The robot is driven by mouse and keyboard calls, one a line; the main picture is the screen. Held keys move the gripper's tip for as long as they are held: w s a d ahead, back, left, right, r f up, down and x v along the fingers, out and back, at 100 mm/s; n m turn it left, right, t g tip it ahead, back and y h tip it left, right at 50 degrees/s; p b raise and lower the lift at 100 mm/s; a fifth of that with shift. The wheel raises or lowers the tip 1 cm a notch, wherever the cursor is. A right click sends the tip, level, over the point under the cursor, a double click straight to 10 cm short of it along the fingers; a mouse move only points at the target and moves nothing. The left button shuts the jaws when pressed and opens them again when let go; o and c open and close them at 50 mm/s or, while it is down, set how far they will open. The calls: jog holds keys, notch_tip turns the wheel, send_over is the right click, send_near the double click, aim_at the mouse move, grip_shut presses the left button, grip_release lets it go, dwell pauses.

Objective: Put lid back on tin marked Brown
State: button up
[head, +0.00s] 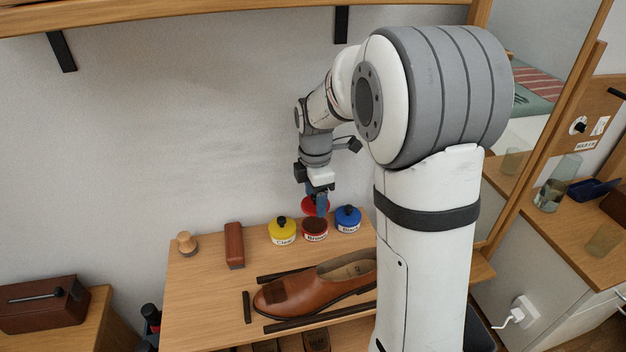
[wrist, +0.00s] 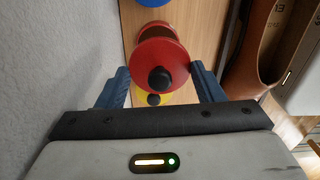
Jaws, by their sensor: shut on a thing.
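The red lid (head: 312,203) with its black knob is held in my gripper (head: 320,198) above the tins. In the wrist view the lid (wrist: 150,60) lies between the two blue fingers of my gripper (wrist: 159,72), knob towards the camera. The red tin marked Brown (head: 315,236) stands open on the bench, brown polish showing. The lid is above it, apart from it, near its back edge in the head view. In the wrist view part of the tin (wrist: 155,28) shows behind the lid.
A yellow-lidded tin marked Clear (head: 282,233) stands left of the Brown tin, and a blue-lidded tin (head: 348,218) right of it, both close. A brown shoe (head: 320,285) lies in front between dark strips. A brush (head: 234,245) and a wooden-handled dauber (head: 187,243) stand left. The wall is close behind.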

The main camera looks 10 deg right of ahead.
jog(key=shift+w+f, duration=0.1)
jog(key=shift+w, duration=0.1)
jog(key=b, duration=0.4)
send_over(315, 224)
notch_tip(315, 224, down, 4)
jog(key=shift+a+f, duration=0.1)
jog(key=shift+f+b, duration=0.45)
jog(key=shift+f, duration=0.45)
jog(key=shift+s+p, duration=0.1)
jog(key=shift+p, duration=0.35)
jog(key=shift+f, duration=0.15)
dwell(1.8)
jog(key=o, duration=1)
jog(key=shift+o, duration=0.5)
jog(key=shift+o, duration=0.9)
